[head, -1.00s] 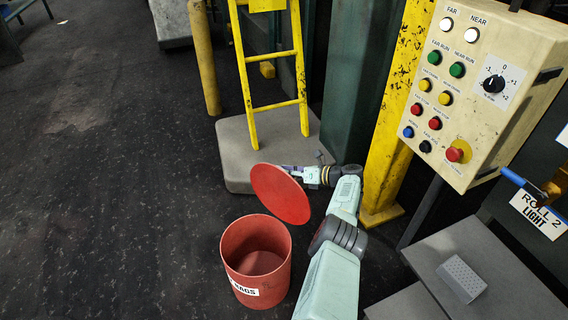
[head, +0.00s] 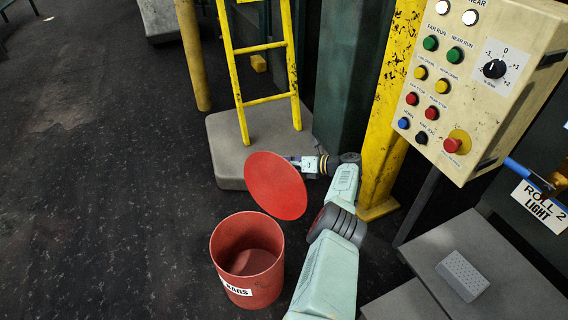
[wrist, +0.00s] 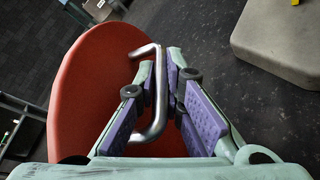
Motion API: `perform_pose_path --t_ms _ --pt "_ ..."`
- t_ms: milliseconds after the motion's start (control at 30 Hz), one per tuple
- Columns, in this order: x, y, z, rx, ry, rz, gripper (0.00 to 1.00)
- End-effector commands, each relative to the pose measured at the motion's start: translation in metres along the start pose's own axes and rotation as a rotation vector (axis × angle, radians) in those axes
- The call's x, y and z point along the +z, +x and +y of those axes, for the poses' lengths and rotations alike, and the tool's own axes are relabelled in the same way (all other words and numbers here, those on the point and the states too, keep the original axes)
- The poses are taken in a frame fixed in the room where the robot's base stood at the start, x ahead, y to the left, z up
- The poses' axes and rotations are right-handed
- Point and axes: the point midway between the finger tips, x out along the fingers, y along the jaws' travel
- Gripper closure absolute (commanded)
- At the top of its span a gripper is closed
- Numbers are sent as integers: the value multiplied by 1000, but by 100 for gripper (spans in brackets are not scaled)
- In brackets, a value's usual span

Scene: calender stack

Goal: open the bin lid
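The red round bin lid (head: 275,186) is off the bin and hangs tilted in the air, up and right of the bin's open mouth. The red bin (head: 252,290) stands upright on the floor with its top uncovered and a white label, partly cut to "RAGS", on its front. My gripper (wrist: 171,78) is closed around the bent metal handle (wrist: 161,98) of the lid, with a purple pad on each side of the bar. In the wrist view the lid (wrist: 82,88) lies behind the handle. In the head view the lid hides much of my gripper.
A grey block (head: 225,155) with a yellow ladder (head: 240,80) on it stands behind the lid. A yellow post (head: 385,160) and a control box (head: 470,100) are at the right. A grey step (head: 500,265) is at the lower right. The floor left of the bin is clear.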

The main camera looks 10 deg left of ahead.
Motion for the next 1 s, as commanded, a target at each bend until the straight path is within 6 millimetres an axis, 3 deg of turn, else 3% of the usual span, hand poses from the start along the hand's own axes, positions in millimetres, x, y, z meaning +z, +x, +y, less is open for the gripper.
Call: perform_pose_path --t_ms 133,567,1000 --pt "-1 2 1 3 0 3 82" --pt "0 -10 -1 0 0 -1 82" --pt "0 -94 0 -1 -1 0 82"
